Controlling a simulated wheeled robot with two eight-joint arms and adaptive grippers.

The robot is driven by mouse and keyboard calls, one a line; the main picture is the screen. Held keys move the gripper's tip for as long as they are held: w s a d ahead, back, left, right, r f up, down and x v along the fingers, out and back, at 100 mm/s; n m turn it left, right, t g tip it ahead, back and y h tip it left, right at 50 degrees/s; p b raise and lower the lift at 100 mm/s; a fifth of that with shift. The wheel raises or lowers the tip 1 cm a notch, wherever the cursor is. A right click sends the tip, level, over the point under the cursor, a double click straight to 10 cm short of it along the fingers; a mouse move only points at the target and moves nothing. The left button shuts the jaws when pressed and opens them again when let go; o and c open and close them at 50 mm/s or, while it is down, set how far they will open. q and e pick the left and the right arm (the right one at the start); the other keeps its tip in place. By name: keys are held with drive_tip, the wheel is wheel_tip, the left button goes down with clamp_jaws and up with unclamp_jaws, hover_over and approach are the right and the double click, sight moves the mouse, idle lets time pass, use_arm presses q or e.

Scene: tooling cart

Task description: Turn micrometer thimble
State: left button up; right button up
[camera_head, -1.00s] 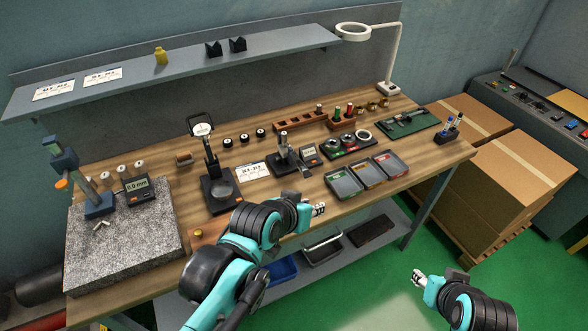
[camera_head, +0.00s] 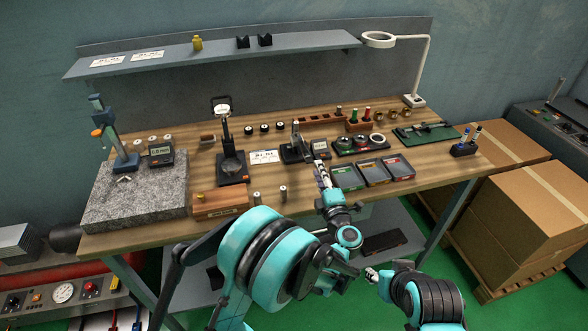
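A small dark stand with an upright grey part (camera_head: 297,143) sits mid-bench, with a digital readout (camera_head: 319,147) at its right. It looks like the micrometer in its holder, but the thimble is too small to make out. My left gripper (camera_head: 321,172) is over the bench, just in front of the readout and left of the small trays, pointing toward the back. It seems empty and apart from the micrometer; its finger gap is unclear. My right gripper (camera_head: 371,274) is low in front of the bench, away from everything on it, and too small to read.
A dial gauge stand (camera_head: 231,168) and a granite block (camera_head: 135,205) are to the left. Small trays (camera_head: 372,172) lie right of my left gripper. Small pins (camera_head: 283,192) stand near the front edge. A ring lamp (camera_head: 380,40) overhangs the back right.

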sight(310, 160)
use_arm(q)
drive_tip(key=shift+n+y, duration=0.4)
drive_tip(key=w+a, duration=0.1)
drive_tip(key=w, duration=0.1)
drive_tip(key=w+a+f+b, duration=0.1)
drive_tip(key=w, duration=0.1)
drive_tip(key=w+a, duration=0.1)
drive_tip(key=w, duration=0.2)
drive_tip(key=shift+a+f+b, duration=0.1)
drive_tip(key=shift+f+b, duration=0.25)
drive_tip(key=shift+b, duration=0.05)
clamp_jaws()
